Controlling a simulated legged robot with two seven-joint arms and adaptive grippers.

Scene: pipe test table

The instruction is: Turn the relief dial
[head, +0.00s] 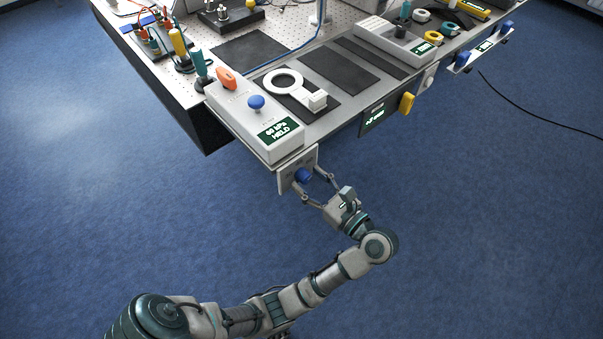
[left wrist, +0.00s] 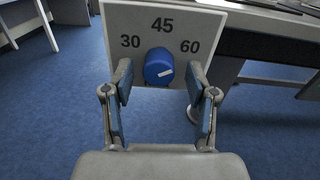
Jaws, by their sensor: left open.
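The relief dial is a round blue knob (head: 303,175) on a pale plate (head: 285,181) at the table's near corner. In the left wrist view the knob (left wrist: 157,64) sits below the printed numbers 30, 45 and 60 on the plate (left wrist: 205,28). Its short white mark lies right of the knob's centre, slanting up to the right. My left gripper (head: 314,184) is open in front of the dial. In the left wrist view its fingers (left wrist: 161,84) stand on either side of the knob, with gaps visible. My right gripper is not in view.
Above the dial, a grey box (head: 246,120) bears a blue button (head: 256,102), an orange switch (head: 226,78) and a display (head: 279,131) reading "60 kPa HELD". A white ring-shaped tool (head: 285,82) lies beside it. A yellow handle (head: 407,103) projects from the table front. Open floor surrounds my arm.

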